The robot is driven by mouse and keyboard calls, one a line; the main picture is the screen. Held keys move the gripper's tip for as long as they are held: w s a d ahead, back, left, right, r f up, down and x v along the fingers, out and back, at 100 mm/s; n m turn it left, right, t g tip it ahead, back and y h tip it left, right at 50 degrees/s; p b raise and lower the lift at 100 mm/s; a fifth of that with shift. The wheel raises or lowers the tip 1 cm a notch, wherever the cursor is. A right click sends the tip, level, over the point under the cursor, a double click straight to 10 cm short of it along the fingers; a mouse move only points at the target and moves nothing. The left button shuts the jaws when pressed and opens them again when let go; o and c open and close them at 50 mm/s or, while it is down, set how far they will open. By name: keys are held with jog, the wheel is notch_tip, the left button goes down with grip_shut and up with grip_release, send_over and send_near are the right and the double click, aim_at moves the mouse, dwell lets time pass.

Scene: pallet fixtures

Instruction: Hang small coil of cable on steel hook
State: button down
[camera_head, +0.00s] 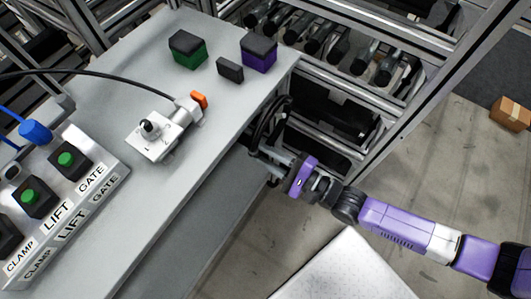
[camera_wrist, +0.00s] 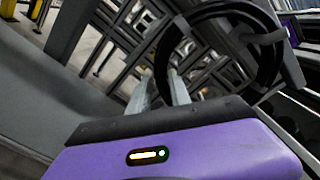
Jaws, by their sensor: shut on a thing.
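My gripper (camera_head: 268,161) is beside the right edge of the grey bench, with its fingers shut on the small coil of cable (camera_head: 264,124). The coil is a black ring standing up from the fingertips, close to the bench edge. In the wrist view the coil (camera_wrist: 272,62) is a large dark loop beyond my gripper (camera_wrist: 160,82), and part of it passes by the fingertips.
The grey bench (camera_head: 215,105) carries a green box (camera_head: 188,52), a purple box (camera_head: 259,56), a small black block (camera_head: 229,69), a white switch unit (camera_head: 155,142) and a labelled button panel (camera_head: 75,195). A metal rack (camera_head: 345,85) stands close behind the coil. A cardboard box (camera_head: 510,114) is on the floor.

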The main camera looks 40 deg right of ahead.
jog(key=shift+r, duration=0.1)
jog(key=c, duration=1.1)
grip_release()
jog(key=shift+s+d, duration=0.15)
jog(key=shift+s, duration=0.15)
jog(key=v, duration=0.7)
